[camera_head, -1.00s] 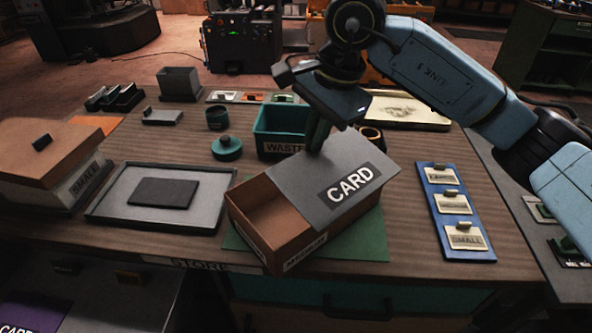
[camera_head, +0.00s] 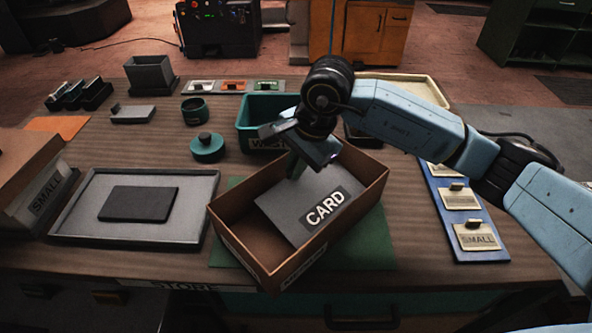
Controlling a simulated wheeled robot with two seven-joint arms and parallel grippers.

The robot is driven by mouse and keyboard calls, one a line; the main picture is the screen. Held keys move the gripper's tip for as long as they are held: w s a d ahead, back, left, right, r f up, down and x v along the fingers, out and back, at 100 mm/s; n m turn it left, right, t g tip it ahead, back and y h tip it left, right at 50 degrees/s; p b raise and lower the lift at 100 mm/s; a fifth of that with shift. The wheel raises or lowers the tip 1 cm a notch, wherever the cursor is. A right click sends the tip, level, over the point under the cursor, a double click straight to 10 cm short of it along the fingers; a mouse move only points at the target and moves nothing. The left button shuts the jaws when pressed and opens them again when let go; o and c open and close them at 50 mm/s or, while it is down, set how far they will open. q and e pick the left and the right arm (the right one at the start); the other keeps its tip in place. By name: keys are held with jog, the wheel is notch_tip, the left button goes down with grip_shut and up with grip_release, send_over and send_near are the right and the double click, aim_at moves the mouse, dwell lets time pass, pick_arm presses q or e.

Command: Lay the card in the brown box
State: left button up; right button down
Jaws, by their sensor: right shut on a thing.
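The brown box (camera_head: 228,240) is open and stands tilted in the picture on a green mat (camera_head: 375,250) near the table's front middle. The grey card (camera_head: 284,207), with a "CARD" label facing up, is inside the box walls, over the right part of its floor. I cannot tell whether its underside touches the floor. My right gripper (camera_head: 298,172) reaches down into the box and is shut on the card's far edge. My left gripper is not in view.
A teal waste bin (camera_head: 243,131) stands just behind the box. A grey tray (camera_head: 70,223) with a dark plate (camera_head: 138,203) lies to the left. A blue board (camera_head: 492,246) with labelled tags lies to the right.

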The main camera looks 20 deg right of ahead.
jog(key=shift+f, duration=0.65)
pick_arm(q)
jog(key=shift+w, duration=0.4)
pick_arm(e)
jog(key=shift+f, duration=0.1)
jog(key=shift+f, duration=0.15)
jog(key=c, duration=1.9)
grip_release()
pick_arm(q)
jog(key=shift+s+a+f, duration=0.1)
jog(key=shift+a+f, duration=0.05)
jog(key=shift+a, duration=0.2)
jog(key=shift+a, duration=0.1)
